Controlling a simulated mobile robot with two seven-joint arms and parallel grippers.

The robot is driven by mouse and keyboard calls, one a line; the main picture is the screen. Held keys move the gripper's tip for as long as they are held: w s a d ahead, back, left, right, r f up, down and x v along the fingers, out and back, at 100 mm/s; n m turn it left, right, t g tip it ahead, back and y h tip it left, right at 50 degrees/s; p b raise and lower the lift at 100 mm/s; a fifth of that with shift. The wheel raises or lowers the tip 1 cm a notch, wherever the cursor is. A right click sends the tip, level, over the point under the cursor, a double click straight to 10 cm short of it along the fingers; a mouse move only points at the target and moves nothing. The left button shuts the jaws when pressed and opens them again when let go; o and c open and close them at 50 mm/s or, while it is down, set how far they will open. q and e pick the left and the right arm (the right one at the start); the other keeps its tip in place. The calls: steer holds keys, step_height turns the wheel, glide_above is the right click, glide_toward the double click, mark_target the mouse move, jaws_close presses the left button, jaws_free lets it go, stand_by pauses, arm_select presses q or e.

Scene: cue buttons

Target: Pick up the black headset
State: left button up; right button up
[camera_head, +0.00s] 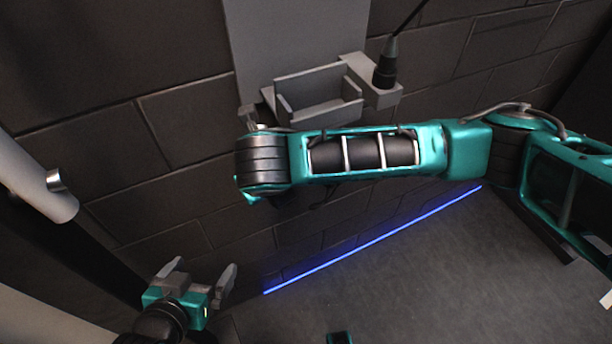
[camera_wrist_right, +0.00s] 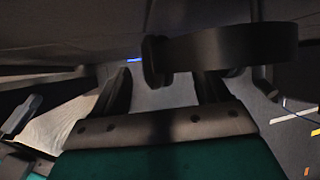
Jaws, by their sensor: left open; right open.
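The black headset (camera_wrist_right: 235,46) shows in the right wrist view as a thick curved dark band with a round pad at its left end. The pad appears between the fingertips of my right gripper (camera_wrist_right: 163,84), and the band crosses in front of the right-hand finger's tip. That gripper is open; I cannot tell whether it touches the headset. In the head view my right arm hides the gripper and most of what lies behind it. My left gripper (camera_head: 200,274) is open and empty at the lower left, away from the headset.
A grey wall holder (camera_head: 318,92) with an open tray stands behind my right arm. A black plug with a cable (camera_head: 387,66) sits at its right end. A blue light strip (camera_head: 375,238) runs along the wall's foot. The grey floor (camera_head: 430,280) is mostly clear.

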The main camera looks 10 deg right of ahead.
steer(key=shift+s+x, duration=0.2)
steer(key=shift+x, duration=0.95)
steer(key=shift+f, duration=0.1)
steer(key=c, duration=1.4)
